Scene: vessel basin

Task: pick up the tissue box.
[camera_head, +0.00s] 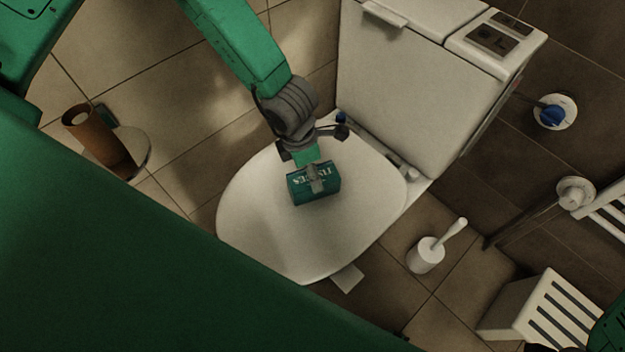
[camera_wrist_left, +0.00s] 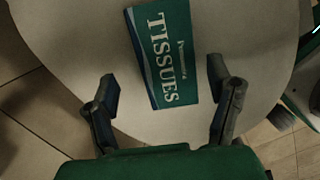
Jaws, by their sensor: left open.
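The tissue box (camera_head: 300,191) is a dark green box marked "TISSUES", lying on the closed white toilet lid (camera_head: 255,225). In the left wrist view the tissue box (camera_wrist_left: 163,50) lies ahead, slightly tilted in the picture, its near end between the two fingers. My left gripper (camera_head: 314,160) is over the toilet lid at the box's far side, and part of it covers the box in the head view. In the wrist view my left gripper (camera_wrist_left: 165,82) is open, with a gap on each side of the box. I cannot tell its height above the box.
The toilet's upright white back part (camera_head: 420,80) stands behind the lid. A white toilet brush in its holder (camera_head: 426,256) stands on the floor to the right. A white slatted seat (camera_head: 545,305) is at the lower right. A brown roll (camera_head: 95,135) is at the left.

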